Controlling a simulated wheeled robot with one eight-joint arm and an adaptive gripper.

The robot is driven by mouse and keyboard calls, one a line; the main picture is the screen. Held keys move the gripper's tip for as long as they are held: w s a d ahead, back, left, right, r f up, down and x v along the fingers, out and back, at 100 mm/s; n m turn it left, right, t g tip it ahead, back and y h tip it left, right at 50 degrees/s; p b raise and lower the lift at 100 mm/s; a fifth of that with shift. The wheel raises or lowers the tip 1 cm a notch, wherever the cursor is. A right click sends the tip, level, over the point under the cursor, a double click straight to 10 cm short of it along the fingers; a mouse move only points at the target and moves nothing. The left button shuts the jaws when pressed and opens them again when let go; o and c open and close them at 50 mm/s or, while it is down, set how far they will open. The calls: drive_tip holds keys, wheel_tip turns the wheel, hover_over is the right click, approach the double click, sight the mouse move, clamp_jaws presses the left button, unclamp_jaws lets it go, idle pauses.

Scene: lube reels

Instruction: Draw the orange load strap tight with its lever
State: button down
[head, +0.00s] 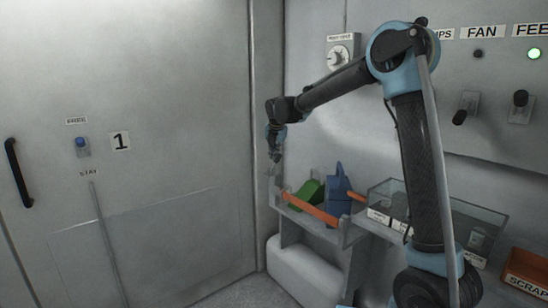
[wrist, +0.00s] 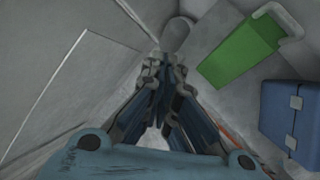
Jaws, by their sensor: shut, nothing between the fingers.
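The orange load strap (head: 312,209) runs across the front of a low grey shelf. A short piece of it shows beside my fingers in the wrist view (wrist: 232,138). A small grey upright piece (head: 278,180) stands at the strap's left end; I cannot tell whether it is the lever. My gripper (head: 275,158) is above that left end, pointing down, apart from the strap. In the wrist view its fingers (wrist: 165,62) are together and empty. A grey rounded piece (wrist: 178,30) shows just beyond the fingertips; I cannot tell what it is.
A green container (head: 307,193) and a blue box (head: 339,195) stand behind the strap. A clear-sided bin (head: 387,187) is to their right, and an orange scrap bin (head: 526,272) further right. A large grey door (head: 150,230) with a black handle stands left.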

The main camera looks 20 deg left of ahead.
drive_tip(key=s+v, duration=0.1)
drive_tip(key=v, duration=1.2)
drive_tip(key=shift+d+f, duration=0.3)
drive_tip(key=shift+d, duration=0.05)
